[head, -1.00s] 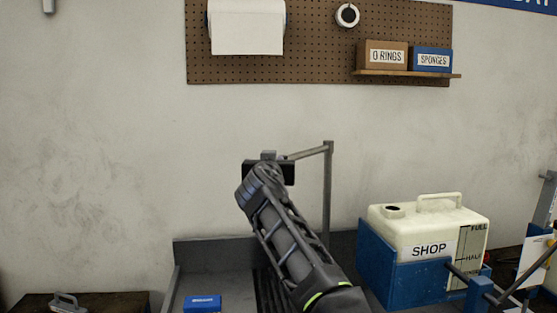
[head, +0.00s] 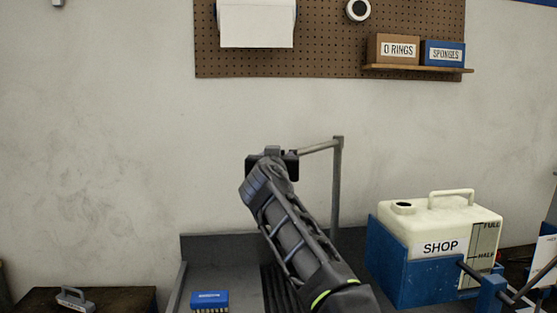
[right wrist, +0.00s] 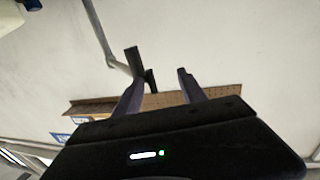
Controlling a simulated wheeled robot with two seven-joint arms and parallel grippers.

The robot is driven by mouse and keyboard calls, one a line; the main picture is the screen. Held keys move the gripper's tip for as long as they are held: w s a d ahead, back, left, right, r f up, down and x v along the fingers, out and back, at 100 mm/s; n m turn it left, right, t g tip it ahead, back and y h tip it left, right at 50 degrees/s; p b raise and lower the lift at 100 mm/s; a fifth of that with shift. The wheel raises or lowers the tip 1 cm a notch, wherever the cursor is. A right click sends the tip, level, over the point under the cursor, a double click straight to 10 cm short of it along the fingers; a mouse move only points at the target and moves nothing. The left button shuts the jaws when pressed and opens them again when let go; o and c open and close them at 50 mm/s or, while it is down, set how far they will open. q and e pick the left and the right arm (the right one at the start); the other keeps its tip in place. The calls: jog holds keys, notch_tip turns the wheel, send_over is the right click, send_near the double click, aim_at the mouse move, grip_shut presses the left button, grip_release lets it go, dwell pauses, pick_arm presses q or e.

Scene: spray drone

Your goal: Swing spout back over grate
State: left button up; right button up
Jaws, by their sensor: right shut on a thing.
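The spout (head: 318,147) is a thin grey arm reaching left from the top of a grey upright post (head: 337,190). My right gripper (head: 272,160) is shut on the spout's free end, which it mostly hides in the head view. The spout also shows in the right wrist view (right wrist: 101,35), running to a dark end piece by the fingers (right wrist: 160,92). The dark slatted grate (head: 270,290) lies low in the grey basin, partly hidden by my right forearm. The gripper is above and behind it in the picture. My left gripper is out of view.
The grey basin (head: 205,247) holds a blue brush (head: 209,297) left of the grate. A cream SHOP tank (head: 420,220) in a blue holder (head: 388,265) stands to the right. A pegboard (head: 330,60) with a shelf hangs on the wall. The wall space between is clear.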

jog(key=s+a+b, duration=0.1)
jog(key=s+b, duration=0.4)
jog(key=s, duration=0.2)
jog(key=shift+s+r, duration=0.2)
jog(key=shift+r, duration=0.05)
